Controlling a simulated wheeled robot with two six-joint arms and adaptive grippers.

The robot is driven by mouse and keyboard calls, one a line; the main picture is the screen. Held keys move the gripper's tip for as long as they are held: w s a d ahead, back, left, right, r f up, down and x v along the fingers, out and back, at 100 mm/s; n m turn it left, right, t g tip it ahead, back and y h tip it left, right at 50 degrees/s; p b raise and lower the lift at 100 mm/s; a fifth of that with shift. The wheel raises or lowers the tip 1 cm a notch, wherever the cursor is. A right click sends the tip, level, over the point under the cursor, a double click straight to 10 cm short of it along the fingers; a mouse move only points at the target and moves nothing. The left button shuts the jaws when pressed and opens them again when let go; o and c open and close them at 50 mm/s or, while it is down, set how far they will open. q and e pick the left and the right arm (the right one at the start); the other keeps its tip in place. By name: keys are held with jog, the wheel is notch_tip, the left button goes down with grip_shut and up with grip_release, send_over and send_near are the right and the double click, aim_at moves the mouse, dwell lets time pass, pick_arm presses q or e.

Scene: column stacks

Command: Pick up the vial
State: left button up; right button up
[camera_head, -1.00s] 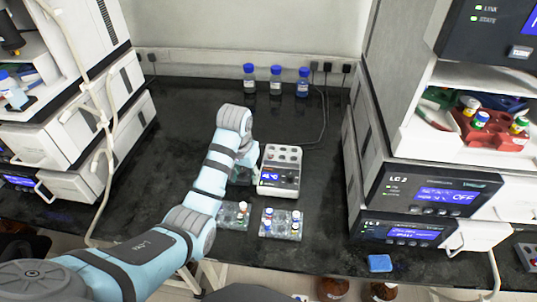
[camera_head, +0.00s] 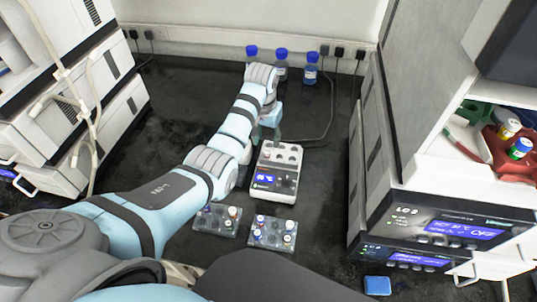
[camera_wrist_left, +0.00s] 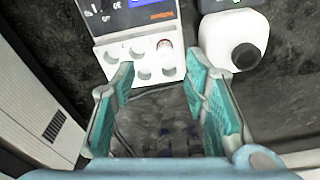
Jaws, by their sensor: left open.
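In the left wrist view, a pale, capped vial (camera_wrist_left: 165,47) appears to stand in a well of the white block device (camera_wrist_left: 112,52). The device also shows in the head view (camera_head: 275,186), where I cannot make out that vial clearly. My left gripper (camera_wrist_left: 162,100) is open, its two teal finger pads apart with nothing between them. In the head view the left gripper (camera_head: 273,126) is at the device's far edge, partly hidden by its own arm. Several small capped vials stand in two clear racks, left (camera_head: 209,222) and right (camera_head: 268,241). My right gripper is not in view.
A white device with a round black top (camera_wrist_left: 246,55) stands beside the block device in the wrist view. Blue-capped bottles (camera_head: 281,66) stand by the back wall. Stacked instruments (camera_head: 440,228) bound the right side. A blue item (camera_head: 377,286) lies near the front edge.

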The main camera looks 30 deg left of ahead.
aim_at(267, 151)
pick_arm(q)
jog(key=f, duration=0.2)
jog(key=w+f+b, duration=0.1)
jog(key=f, duration=0.2)
jog(key=f+b, duration=0.1)
jog(key=f, duration=0.1)
jog(key=shift+w+a+f, duration=0.25)
jog(key=shift+w+a, duration=0.1)
jog(key=shift+a, duration=0.05)
jog(key=shift+s+r, duration=0.1)
jog(key=shift+s, duration=0.05)
jog(key=shift+c, duration=0.6)
jog(key=c, duration=0.8)
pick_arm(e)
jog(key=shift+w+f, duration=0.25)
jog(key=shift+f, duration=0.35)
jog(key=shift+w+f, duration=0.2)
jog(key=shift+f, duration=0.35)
